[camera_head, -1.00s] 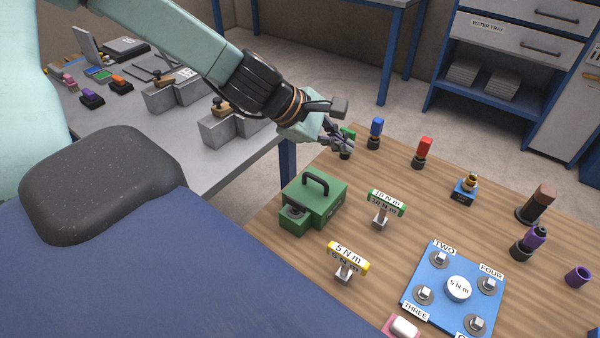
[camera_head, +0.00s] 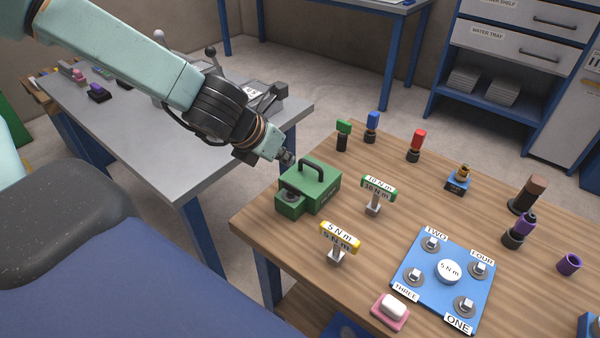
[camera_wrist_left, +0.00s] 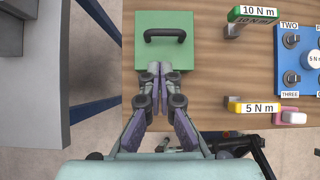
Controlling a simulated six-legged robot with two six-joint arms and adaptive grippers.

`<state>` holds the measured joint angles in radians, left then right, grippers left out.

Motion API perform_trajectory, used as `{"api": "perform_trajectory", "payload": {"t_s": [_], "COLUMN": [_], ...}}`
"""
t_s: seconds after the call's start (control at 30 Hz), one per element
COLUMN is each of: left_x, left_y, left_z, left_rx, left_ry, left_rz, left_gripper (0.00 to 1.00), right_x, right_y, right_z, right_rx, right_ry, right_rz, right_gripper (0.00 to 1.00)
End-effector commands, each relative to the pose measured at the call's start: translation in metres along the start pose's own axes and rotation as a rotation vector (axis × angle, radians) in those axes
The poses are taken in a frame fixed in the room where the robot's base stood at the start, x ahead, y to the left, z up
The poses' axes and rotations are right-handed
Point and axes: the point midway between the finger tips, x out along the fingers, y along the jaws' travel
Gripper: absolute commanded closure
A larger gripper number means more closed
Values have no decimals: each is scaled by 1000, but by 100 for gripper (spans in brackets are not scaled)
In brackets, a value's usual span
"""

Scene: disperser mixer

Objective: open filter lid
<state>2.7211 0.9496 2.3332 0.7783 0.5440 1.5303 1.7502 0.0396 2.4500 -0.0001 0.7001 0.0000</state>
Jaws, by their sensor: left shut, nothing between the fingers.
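A green box (camera_head: 325,196) with a black arched handle (camera_head: 312,167) on top stands on the wooden table. A smaller, lower green block (camera_head: 289,206) with a dark round part on top adjoins its near left side. No part is clearly marked as a filter lid. My left gripper (camera_head: 288,158) is shut and empty, at the box's far left edge, close to the handle. In the left wrist view, the closed fingertips (camera_wrist_left: 160,68) point at the edge of the green box (camera_wrist_left: 148,20), just short of the handle (camera_wrist_left: 164,34). Contact cannot be told.
A green-topped bottle (camera_head: 343,134) stands behind the box. The 10 N m tool (camera_head: 376,194) and 5 N m tool (camera_head: 339,240) stand to its right and front. A blue plate (camera_head: 431,289) with several bolts lies farther right. A grey bench (camera_head: 150,150) is at left, across a gap.

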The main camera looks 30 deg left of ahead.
Motion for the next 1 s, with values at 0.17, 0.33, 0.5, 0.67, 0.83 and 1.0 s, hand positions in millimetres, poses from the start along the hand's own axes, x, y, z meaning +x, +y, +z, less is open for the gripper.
{"api": "perform_trajectory", "payload": {"t_s": [0.17,0.33,0.5,0.67,0.83,1.0], "left_x": [20,36,52,69,82,89], "left_y": [-1,-1,-2,-3,-3,-3], "left_z": [-4,-5,-6,-7,-6,-5], "left_rx": [7,5,3,4,1,0], "left_ry": [2,0,1,2,0,1], "left_rz": [1,1,1,1,0,-1], "left_gripper": [100,100,100,100,100,100], "right_x": [20,36,50,64,74,79], "right_y": [0,0,0,0,1,1], "right_z": [0,0,0,0,0,0], "right_rx": [0,1,0,0,0,0], "right_ry": [0,0,0,-1,0,0], "right_rz": [0,0,0,0,0,0], "right_gripper": [60,60,60,60,60,60]}}
